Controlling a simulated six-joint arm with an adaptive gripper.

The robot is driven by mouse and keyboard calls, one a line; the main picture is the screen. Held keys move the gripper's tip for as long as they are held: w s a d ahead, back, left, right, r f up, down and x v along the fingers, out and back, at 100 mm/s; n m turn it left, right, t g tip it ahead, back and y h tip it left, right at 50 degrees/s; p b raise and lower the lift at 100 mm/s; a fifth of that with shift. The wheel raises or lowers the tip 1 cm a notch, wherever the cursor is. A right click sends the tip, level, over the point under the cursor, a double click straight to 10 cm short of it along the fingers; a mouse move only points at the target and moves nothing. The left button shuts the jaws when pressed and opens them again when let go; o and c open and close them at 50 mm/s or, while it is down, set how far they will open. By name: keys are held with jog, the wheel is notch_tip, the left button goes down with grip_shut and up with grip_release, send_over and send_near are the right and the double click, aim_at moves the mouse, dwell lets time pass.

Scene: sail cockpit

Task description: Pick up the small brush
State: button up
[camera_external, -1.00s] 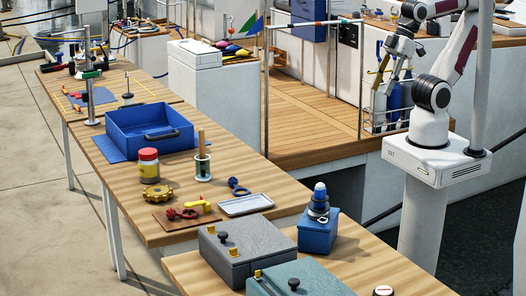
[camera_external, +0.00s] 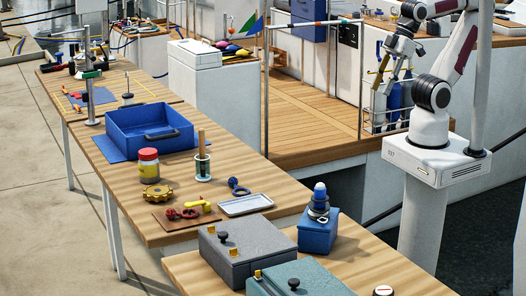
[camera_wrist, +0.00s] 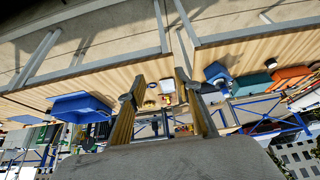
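A wooden handle (camera_external: 201,141) stands upright in a small clear holder (camera_external: 202,168) on the near table. It looks like the small brush, but its lower end is hard to make out inside the holder. My gripper (camera_external: 381,76) hangs from the raised arm at the upper right, far from the handle and in front of the boat's side. In the wrist view my gripper (camera_wrist: 157,95) has its two yellowish fingers well apart with nothing held between them. I cannot clearly pick out the brush in the wrist view.
A red-and-yellow jar (camera_external: 148,164), a brass wheel (camera_external: 157,193), a blue shackle (camera_external: 238,187) and a metal tray (camera_external: 246,205) surround the holder. An open blue bin (camera_external: 150,122) stands behind. Grey (camera_external: 237,251) and blue (camera_external: 318,236) boxes stand in front. A rail post (camera_external: 266,95) rises beyond the table.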

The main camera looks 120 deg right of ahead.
jog(key=w+d+f+m+t+h, duration=0.1)
jog(key=w+d+t, duration=0.35)
jog(key=w, duration=1.25)
jog(key=w+d+f+t+h, duration=0.15)
jog(key=w+d, duration=0.65)
jog(key=w, duration=0.8)
jog(key=w+d+f+t, duration=0.3)
jog(key=w+d+f, duration=0.2)
jog(key=w, duration=0.3)
jog(key=t, duration=0.3)
send_near(201, 138)
jog(key=w+d, duration=0.1)
jog(key=w, duration=0.1)
jog(key=shift+s+d+m, duration=0.1)
jog(key=shift+s+m, duration=0.05)
jog(key=shift+m, duration=0.15)
jog(key=shift+w+d, duration=0.2)
jog(key=shift+w, duration=1.1)
jog(key=shift+w, duration=0.1)
jog(key=shift+w+d+f, duration=0.1)
jog(key=shift+w+d, duration=0.1)
jog(key=shift+w, duration=1)
jog(key=shift+w+d+f, duration=0.1)
jog(key=shift+w+d, duration=0.05)
jog(key=shift+w, duration=1.1)
